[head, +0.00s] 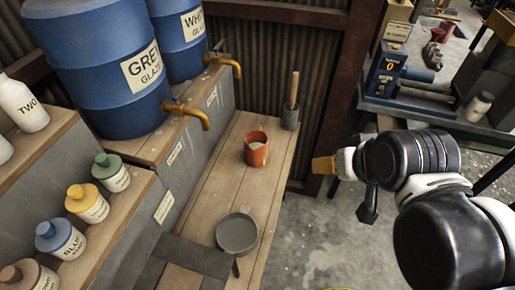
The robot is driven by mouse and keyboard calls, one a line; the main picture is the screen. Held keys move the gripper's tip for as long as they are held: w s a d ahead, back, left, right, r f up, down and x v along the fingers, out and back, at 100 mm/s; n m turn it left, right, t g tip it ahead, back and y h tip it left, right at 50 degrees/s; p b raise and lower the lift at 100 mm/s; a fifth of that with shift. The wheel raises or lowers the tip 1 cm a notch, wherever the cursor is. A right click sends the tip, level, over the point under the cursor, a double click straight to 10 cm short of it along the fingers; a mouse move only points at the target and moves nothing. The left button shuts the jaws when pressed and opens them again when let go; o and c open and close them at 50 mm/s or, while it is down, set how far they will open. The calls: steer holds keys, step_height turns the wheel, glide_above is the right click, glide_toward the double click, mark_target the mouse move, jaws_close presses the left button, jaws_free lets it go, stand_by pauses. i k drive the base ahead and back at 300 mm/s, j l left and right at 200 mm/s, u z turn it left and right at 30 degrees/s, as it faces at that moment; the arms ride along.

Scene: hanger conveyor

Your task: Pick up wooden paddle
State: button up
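A slim wooden handle (294,88), which looks like the wooden paddle, stands nearly upright in a small dark grey holder (290,118) at the far end of the wooden bench. Its lower part is hidden inside the holder. My arm comes in from the right, and my gripper (368,207) shows only in part as a dark piece below the wrist, right of the bench and apart from the paddle. Whether its fingers are open or shut does not show. A tan piece (323,165) shows beside the white wrist part; I cannot tell what it is.
An orange cup (256,149) and a grey pan (238,232) stand on the bench (215,190). Blue glaze barrels (95,65) with brass taps (190,115) overhang its left side. Labelled bottles (87,203) line the left shelf. A machine (388,72) stands back right.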

mark_target(295, 76)
steer(key=i+l+u, duration=0.6)
steer(key=l, duration=0.3)
steer(key=i+l+u, duration=0.2)
steer(key=l, duration=0.2)
steer(key=i+l+u, duration=0.2)
steer(key=l, duration=0.2)
steer(key=i+l+u, duration=0.2)
steer(key=l, duration=0.2)
